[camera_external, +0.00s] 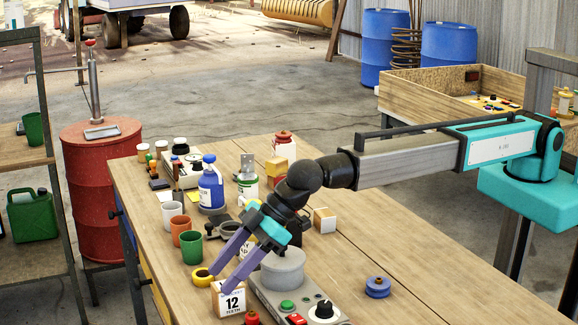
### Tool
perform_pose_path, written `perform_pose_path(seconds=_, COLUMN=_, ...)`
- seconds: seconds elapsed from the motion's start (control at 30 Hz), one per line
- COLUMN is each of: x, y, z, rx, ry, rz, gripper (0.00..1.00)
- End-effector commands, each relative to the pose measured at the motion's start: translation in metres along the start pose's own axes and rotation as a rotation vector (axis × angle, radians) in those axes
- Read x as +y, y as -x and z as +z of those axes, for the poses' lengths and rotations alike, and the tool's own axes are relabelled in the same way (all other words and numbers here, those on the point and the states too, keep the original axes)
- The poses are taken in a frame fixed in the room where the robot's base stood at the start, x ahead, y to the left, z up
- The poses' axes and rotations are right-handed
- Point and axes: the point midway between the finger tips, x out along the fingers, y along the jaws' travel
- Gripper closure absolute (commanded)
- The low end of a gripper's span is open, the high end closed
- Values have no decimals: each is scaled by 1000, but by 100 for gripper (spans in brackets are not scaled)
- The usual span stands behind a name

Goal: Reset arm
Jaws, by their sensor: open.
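My arm reaches in from the right over the wooden table (390,235). My gripper (213,278) has two purple fingers that point down and left, spread apart and with nothing visible between them. The fingertips are near a small box marked 12 (232,302) and a yellow ring (203,276) at the table's front left. One finger overlaps the box in this view; I cannot tell whether they touch. A grey control box with a round grey top (283,272) stands just right of the fingers.
White, orange and green cups (191,247) stand left of the gripper. A blue jug (211,188), tins and small boxes stand behind. A blue spool (377,287) lies right. The table's right part is mostly clear. A red barrel (95,200) stands beyond the left edge.

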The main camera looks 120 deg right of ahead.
Motion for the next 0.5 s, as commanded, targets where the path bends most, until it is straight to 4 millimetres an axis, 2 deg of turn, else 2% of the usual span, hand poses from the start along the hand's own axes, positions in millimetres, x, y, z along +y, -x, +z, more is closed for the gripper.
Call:
perform_pose_path(seconds=0.2, x=0, y=12, z=-12, rx=0, ry=0, rz=0, gripper=50)
perform_pose_path(seconds=0.5, x=0, y=16, z=-16, rx=0, ry=0, rz=0, gripper=50)
